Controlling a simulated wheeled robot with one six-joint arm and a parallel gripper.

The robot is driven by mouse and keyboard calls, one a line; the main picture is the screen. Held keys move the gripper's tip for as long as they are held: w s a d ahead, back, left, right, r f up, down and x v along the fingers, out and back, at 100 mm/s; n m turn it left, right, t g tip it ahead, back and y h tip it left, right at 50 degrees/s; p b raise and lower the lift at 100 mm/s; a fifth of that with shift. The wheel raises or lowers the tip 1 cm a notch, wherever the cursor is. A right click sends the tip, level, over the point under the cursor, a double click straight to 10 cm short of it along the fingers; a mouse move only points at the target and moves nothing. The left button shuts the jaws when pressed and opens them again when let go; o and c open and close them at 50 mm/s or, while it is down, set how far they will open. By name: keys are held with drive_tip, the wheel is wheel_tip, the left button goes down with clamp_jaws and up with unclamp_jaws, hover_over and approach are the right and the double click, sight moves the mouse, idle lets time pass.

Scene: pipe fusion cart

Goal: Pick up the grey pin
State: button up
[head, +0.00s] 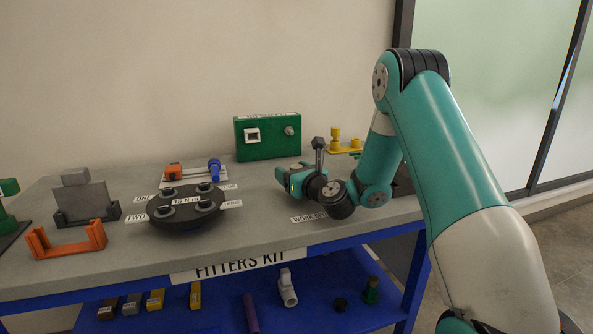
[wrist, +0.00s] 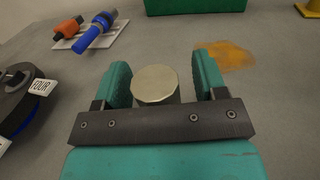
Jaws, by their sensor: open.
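The grey pin (wrist: 157,84) shows in the wrist view as a short metallic cylinder with a round, pale top face. It stands between the two teal fingers of my gripper (wrist: 162,74), which are open. A gap shows on each side of the pin, wider on the right, so neither finger appears to touch it. The lower part of the pin is hidden behind the dark gripper bar. In the head view my gripper (head: 285,178) is low over the grey bench, and I cannot make out the pin there.
A black turntable (head: 185,222) with labelled seats is left of my gripper. A green box (head: 268,137) stands behind. A white plate with orange and blue tools (wrist: 96,33) lies back left. Yellow fittings (head: 345,150) are back right. An orange patch (wrist: 232,53) marks the bench.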

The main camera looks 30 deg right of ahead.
drive_tip(key=c, duration=1)
drive_tip(key=shift+c, duration=0.2)
drive_tip(key=shift+r, duration=0.15)
